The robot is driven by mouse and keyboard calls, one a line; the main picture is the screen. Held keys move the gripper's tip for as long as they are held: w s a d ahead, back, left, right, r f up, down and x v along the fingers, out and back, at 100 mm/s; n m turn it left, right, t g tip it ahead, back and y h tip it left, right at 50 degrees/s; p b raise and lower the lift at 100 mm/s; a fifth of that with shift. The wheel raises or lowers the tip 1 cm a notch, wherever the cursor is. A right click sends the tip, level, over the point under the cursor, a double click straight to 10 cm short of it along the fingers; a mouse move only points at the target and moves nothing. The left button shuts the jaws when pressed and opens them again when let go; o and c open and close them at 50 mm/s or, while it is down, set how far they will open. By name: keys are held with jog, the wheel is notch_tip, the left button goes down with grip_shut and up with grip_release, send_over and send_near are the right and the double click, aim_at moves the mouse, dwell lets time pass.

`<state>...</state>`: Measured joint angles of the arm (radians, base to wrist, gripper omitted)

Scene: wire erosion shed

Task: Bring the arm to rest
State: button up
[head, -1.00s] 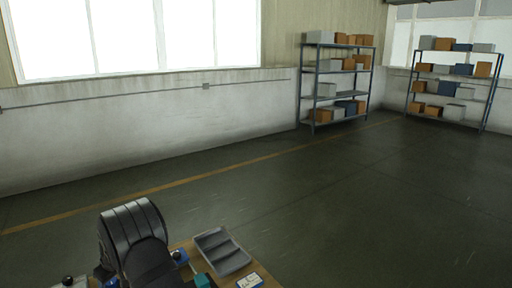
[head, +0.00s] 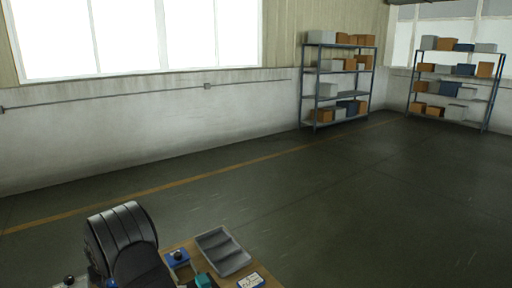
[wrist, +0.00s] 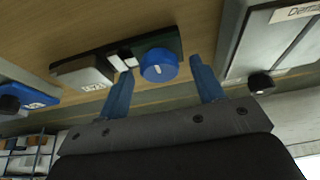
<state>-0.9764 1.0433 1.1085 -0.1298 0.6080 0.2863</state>
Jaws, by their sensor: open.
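My gripper (wrist: 161,68) shows in the wrist view as two blue fingers, spread apart with nothing held between them. Beyond the fingertips is a dark panel with a round blue knob (wrist: 158,65) on the wooden table top (wrist: 150,22). The knob appears between the fingers, and I cannot tell how far away it is. In the head view my dark arm covers part of the table's left side, and the gripper itself is hidden there.
A grey ribbed tray (head: 222,251), a blue box with a black knob (head: 177,259) and a teal item (head: 204,281) are on the table. A grey labelled box (wrist: 262,40) is right of my fingers. Shelves (head: 338,85) stand far off; the floor between is clear.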

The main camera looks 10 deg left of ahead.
jog(key=shift+m, duration=0.6)
dwell(0.5)
jog(key=shift+w+d+n+g+y, duration=0.1)
jog(key=shift+n+g+y, duration=0.2)
jog(key=shift+n, duration=1)
jog(key=shift+w+n+g+y, duration=0.1)
jog(key=shift+n+g, duration=0.3)
jog(key=shift+n, duration=0.9)
jog(key=shift+n, duration=0.3)
jog(key=shift+s+m, duration=0.1)
jog(key=shift+m, duration=0.3)
